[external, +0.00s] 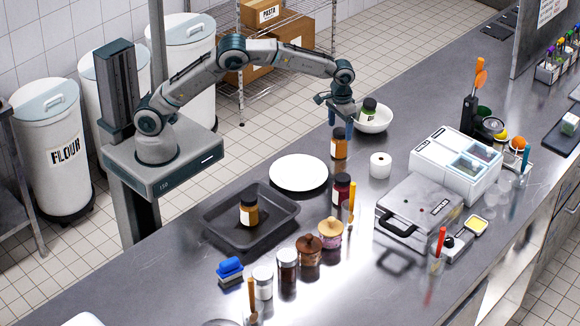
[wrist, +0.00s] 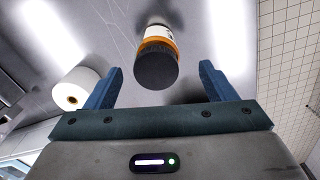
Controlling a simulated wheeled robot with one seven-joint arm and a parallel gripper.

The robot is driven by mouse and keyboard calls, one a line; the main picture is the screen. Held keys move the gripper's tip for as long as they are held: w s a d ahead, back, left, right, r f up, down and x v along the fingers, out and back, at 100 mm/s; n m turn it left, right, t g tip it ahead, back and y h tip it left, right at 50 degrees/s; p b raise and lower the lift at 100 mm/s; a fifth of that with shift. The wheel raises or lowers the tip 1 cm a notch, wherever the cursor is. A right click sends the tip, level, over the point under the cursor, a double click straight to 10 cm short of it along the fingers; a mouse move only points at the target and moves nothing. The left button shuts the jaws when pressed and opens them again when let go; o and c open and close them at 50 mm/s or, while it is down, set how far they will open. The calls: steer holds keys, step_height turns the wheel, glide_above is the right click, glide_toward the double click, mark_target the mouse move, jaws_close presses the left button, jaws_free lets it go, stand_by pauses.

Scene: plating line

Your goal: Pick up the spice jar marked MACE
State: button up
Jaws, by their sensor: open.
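An orange-brown spice jar with a black lid and white label (external: 339,149) stands upright on the steel counter. My gripper (external: 341,122) is above it, pointing down, with its blue fingers apart and empty. In the wrist view the same jar (wrist: 157,68) shows its dark lid ahead of and between the open fingers (wrist: 163,78), touching neither. Other spice jars are a brown one (external: 249,212) in the tray, a dark red one (external: 342,190) on the counter and a green one (external: 369,112) in the bowl. No MACE marking is readable on any label.
A white bowl (external: 385,122) stands close behind my gripper. A white roll (external: 380,166) is near the jar, also in the wrist view (wrist: 76,90). A white plate (external: 298,173), dark tray (external: 224,229) and press-like appliance (external: 420,198) stand nearer the front.

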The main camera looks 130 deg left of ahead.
mark_target(340, 139)
steer(key=shift+w+d+f+p, duration=0.15)
steer(key=shift+f+p, duration=0.75)
steer(key=shift+f, duration=1.8)
steer(key=shift+w, duration=0.1)
steer(key=c, duration=1.2)
